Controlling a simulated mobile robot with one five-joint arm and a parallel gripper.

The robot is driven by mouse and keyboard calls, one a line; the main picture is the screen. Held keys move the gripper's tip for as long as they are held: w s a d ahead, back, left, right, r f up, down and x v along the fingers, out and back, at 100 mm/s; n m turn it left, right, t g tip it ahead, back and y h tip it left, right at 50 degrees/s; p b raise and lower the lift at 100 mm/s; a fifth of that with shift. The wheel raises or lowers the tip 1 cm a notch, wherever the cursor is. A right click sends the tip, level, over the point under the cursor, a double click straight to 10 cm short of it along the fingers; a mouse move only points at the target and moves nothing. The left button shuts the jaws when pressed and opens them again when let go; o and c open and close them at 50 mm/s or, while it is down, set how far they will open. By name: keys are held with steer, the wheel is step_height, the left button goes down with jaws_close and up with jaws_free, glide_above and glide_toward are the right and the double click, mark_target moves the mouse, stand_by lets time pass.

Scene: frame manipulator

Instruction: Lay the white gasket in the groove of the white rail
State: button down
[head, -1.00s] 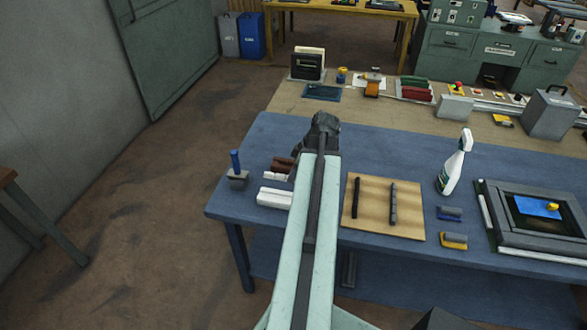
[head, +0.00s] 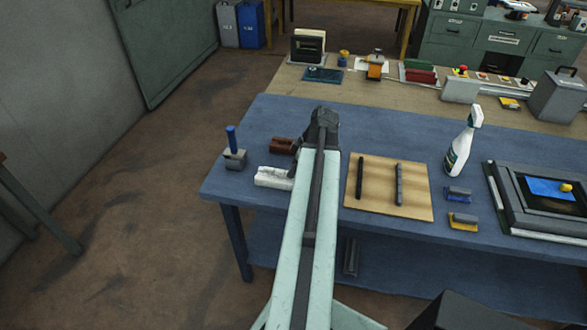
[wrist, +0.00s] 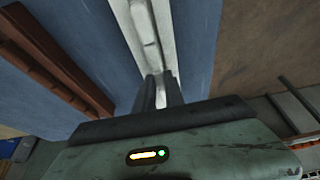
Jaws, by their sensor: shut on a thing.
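The white rail (head: 273,178) lies at the left front of the blue table, left of my arm. It also shows in the wrist view (wrist: 168,30), running away from my gripper. A paler, uneven white strip, seemingly the white gasket (wrist: 147,36), lies along the rail's channel. I cannot tell how deep it sits. My gripper (wrist: 161,90) is shut on the near part of this strip, right at the rail. The held part is mostly hidden between the dark fingers. In the head view my arm hides the rail's right end and most of the gripper.
A brown rail (head: 283,146) lies behind the white one. A blue-handled roller (head: 234,155) stands at the left table edge. A wooden board (head: 379,201) with two dark strips lies to the right.

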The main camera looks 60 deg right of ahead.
steer(key=shift+f, duration=0.45)
steer(key=c, duration=1.3)
jaws_free()
steer(key=shift+c, duration=0.2)
steer(key=shift+r, duration=0.2)
steer(key=p+v, duration=0.7)
steer(key=shift+s+r, duration=0.15)
steer(key=shift+r, duration=0.25)
steer(key=shift+f, duration=0.15)
